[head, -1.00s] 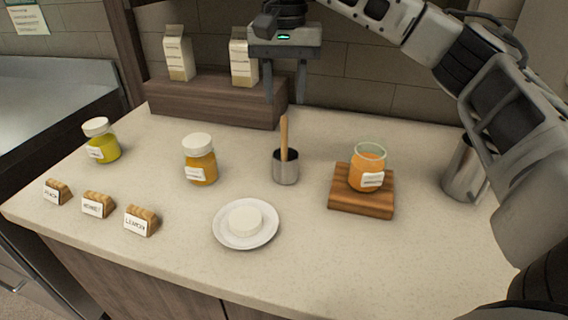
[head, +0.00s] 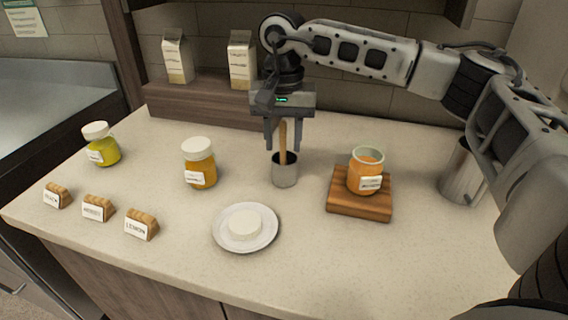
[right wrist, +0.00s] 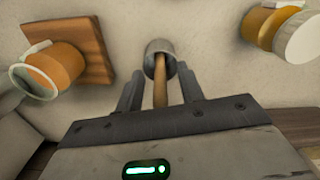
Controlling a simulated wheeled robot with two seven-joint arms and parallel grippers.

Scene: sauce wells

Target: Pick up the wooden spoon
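The wooden spoon (head: 283,143) stands upright in a small metal cup (head: 285,175) in the middle of the counter. My right gripper (head: 283,148) is around the spoon's handle just above the cup, one finger on each side. In the right wrist view the spoon handle (right wrist: 160,85) runs between the two fingers (right wrist: 160,88), with gaps on both sides, so the gripper is open. The spoon's lower end is hidden in the cup (right wrist: 160,48). My left gripper is not in view.
An orange jar (head: 366,172) stands on a wooden board (head: 360,207) to the right, with a metal pitcher (head: 462,175) beyond. A capped amber jar (head: 199,165) stands left. A plate (head: 222,232) with a white disc (head: 245,223) lies in front. Cartons (head: 242,60) stand on a shelf (head: 205,103) behind.

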